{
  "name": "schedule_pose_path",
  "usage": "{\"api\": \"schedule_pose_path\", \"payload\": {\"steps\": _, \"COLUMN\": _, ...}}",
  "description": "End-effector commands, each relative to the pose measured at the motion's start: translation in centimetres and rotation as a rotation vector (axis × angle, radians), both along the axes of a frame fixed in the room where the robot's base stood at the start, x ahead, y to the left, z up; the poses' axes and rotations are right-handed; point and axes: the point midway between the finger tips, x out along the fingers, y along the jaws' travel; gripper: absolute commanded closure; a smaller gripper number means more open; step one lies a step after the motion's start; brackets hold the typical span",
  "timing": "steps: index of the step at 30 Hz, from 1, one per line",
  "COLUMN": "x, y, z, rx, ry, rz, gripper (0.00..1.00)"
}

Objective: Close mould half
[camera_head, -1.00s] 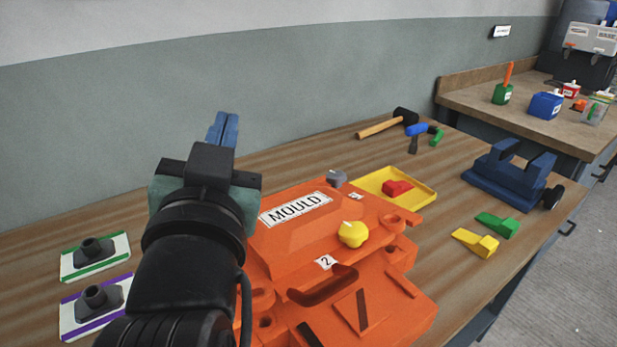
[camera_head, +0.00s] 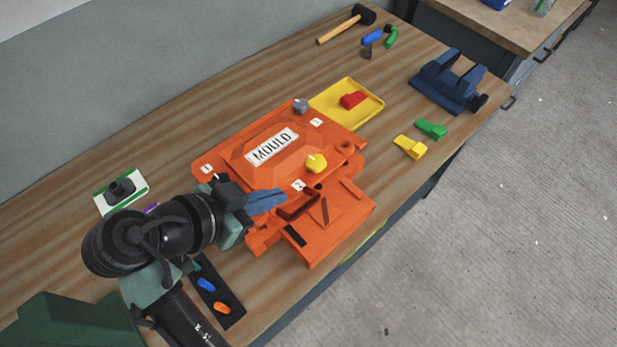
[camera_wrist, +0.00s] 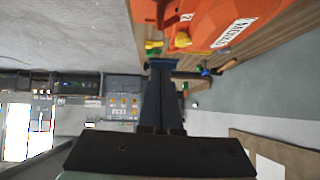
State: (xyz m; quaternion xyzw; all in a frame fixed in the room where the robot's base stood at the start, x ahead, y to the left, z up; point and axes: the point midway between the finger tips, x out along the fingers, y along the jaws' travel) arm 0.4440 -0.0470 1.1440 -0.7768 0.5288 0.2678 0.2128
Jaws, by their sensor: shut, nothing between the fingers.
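The orange mould (camera_head: 240,160) lies on the wooden bench, its raised upper half carrying a white MOULD label (camera_head: 272,147). A yellow knob (camera_head: 316,162) stands at its front edge and a grey knob (camera_head: 300,105) at its back corner. A dark, slot-like handle shape (camera_head: 297,207) shows at the front. The mould also shows at the top of the wrist view (camera_wrist: 215,18). My gripper (camera_head: 268,201) is shut and empty, its blue fingers pointing right over the mould's front left part, left of the handle shape. I cannot tell whether they touch it. My wrist hides the near left corner.
A yellow tray (camera_head: 372,112) with a red piece (camera_head: 353,99) stands behind the mould. A blue vise-like fixture (camera_head: 443,88), green block (camera_head: 431,129) and yellow block (camera_head: 410,146) are to the right. A mallet (camera_head: 345,25) lies at the back. A black strip (camera_head: 226,312) lies at the front.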

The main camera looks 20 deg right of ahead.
Motion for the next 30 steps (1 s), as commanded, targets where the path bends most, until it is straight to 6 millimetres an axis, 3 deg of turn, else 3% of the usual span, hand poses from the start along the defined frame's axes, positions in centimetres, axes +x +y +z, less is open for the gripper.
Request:
{"api": "schedule_pose_path", "payload": {"steps": 7, "x": 0.2, "y": -1.6, "z": -1.2, "rx": -0.005, "ry": 0.008, "rz": -0.016, "gripper": 1.0}}
{"api": "schedule_pose_path", "payload": {"steps": 19, "x": 2.6, "y": -7.5, "z": -6.5, "rx": -0.003, "ry": 0.01, "rz": -0.014, "gripper": 1.0}}
{"api": "schedule_pose_path", "payload": {"steps": 24, "x": 2.8, "y": -7.4, "z": -8.9, "rx": -0.003, "ry": 0.008, "rz": -0.01, "gripper": 1.0}}
{"api": "schedule_pose_path", "payload": {"steps": 30, "x": 2.9, "y": -7.4, "z": -10.2, "rx": -0.003, "ry": 0.005, "rz": -0.008, "gripper": 1.0}}
